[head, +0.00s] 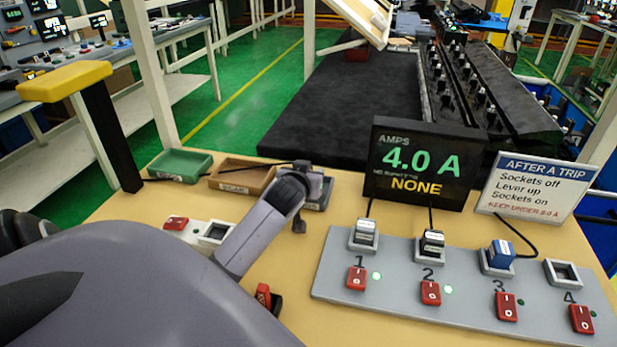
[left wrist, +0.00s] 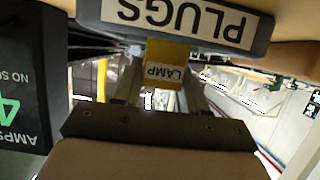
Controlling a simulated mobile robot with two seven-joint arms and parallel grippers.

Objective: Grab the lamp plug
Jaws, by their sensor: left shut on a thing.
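The lamp plug (left wrist: 165,72) is yellow with a white LAMP label. In the left wrist view it sits between the fingers of my left gripper (left wrist: 164,88), which is shut on it. The plug is just beside the dark tray labelled PLUGS (left wrist: 178,22). In the head view my left gripper (head: 301,215) is over the back of the bench, in front of that tray (head: 322,192); the lamp plug is hidden there. My right gripper is not in view.
A grey socket strip (head: 400,275) holds plugs in sockets 1, 2 and 3; socket 4 (head: 563,274) is empty. The display (head: 425,165) reads 4.0 A. A sign (head: 533,187), a brown tray (head: 240,174) and a green tray (head: 180,166) stand along the back.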

